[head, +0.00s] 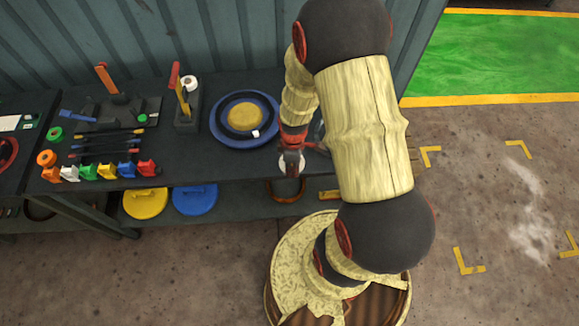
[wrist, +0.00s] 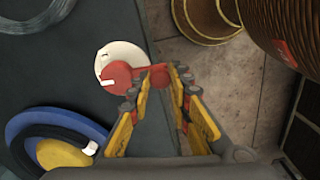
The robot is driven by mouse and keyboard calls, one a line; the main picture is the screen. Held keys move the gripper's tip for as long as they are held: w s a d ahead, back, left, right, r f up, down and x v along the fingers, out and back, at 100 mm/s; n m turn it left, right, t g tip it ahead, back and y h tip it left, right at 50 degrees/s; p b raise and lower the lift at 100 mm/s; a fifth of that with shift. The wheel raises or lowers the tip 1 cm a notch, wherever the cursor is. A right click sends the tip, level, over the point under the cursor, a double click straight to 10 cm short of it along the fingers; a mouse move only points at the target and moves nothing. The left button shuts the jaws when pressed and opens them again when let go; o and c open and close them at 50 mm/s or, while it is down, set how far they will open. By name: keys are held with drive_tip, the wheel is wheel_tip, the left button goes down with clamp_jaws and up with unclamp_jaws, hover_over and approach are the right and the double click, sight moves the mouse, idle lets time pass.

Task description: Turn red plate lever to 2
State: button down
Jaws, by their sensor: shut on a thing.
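The red plate lever (wrist: 117,76) sits on a round white dial plate (wrist: 128,52) at the dark bench's edge in the wrist view. Its round hub carries a white mark pointing left, and its arm reaches right. My gripper (wrist: 164,76) is shut on the outer end of this arm, one yellow-and-grey finger on each side. A small dark mark shows on the dial above the hub; I cannot read it as a number. In the head view, the white dial (head: 291,167) shows beneath my gripper (head: 292,150), and the lever is mostly hidden.
A blue disc with a black ring and yellow centre (head: 245,118) lies left of the dial. Several coloured clips and rods lie further left on the bench. Yellow (head: 145,203) and blue (head: 194,198) discs are on the shelf below. Open floor lies right of the bench.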

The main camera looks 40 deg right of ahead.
drive_tip(key=shift+s+d+n, duration=0.15)
drive_tip(key=shift+n, duration=0.25)
drive_tip(key=c, duration=1.6)
unclamp_jaws()
drive_tip(key=shift+r, duration=0.1)
wheel_tip(320, 180, up, 12)
drive_tip(key=shift+f, duration=0.1)
